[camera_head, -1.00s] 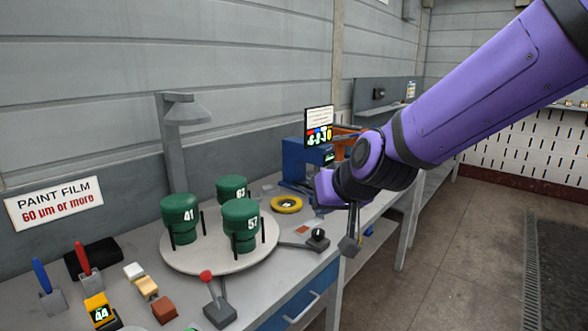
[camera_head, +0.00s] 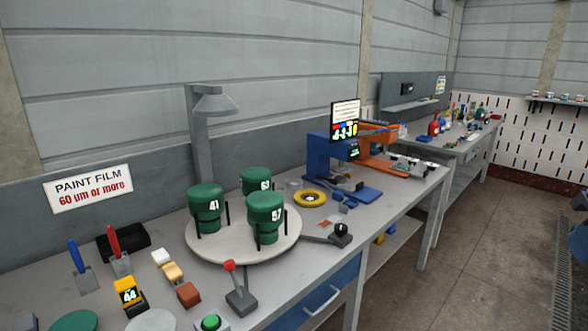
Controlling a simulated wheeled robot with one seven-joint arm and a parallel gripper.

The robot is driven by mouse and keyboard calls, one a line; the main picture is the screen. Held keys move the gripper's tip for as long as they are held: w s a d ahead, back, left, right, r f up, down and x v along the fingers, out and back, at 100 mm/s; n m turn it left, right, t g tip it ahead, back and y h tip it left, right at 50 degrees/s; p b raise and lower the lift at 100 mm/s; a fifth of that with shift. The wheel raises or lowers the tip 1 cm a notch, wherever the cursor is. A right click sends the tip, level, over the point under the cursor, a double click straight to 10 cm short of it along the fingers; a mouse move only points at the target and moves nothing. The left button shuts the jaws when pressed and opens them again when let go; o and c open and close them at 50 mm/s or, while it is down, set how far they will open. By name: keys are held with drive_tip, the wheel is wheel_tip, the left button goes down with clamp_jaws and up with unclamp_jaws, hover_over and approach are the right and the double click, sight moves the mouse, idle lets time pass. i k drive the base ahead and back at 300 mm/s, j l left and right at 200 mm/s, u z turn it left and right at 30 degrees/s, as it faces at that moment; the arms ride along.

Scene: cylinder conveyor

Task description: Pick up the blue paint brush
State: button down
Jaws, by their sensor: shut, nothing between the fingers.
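A blue-handled tool, which matches the blue paint brush (camera_head: 76,258), stands at the left end of the grey workbench (camera_head: 375,225). Its handle points up and leans slightly left, and its flat grey end is at the bench top. A similar red-handled tool (camera_head: 115,246) stands just to its right. My gripper is not in view.
A black tray (camera_head: 130,240) lies behind the red-handled tool. A yellow block marked 44 (camera_head: 127,291) and small colored blocks stand to the right. A round turntable (camera_head: 230,249) carries green cylinders. A red-knobbed lever (camera_head: 238,285) stands in front.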

sight(76, 255)
drive_tip(key=u, duration=1.75)
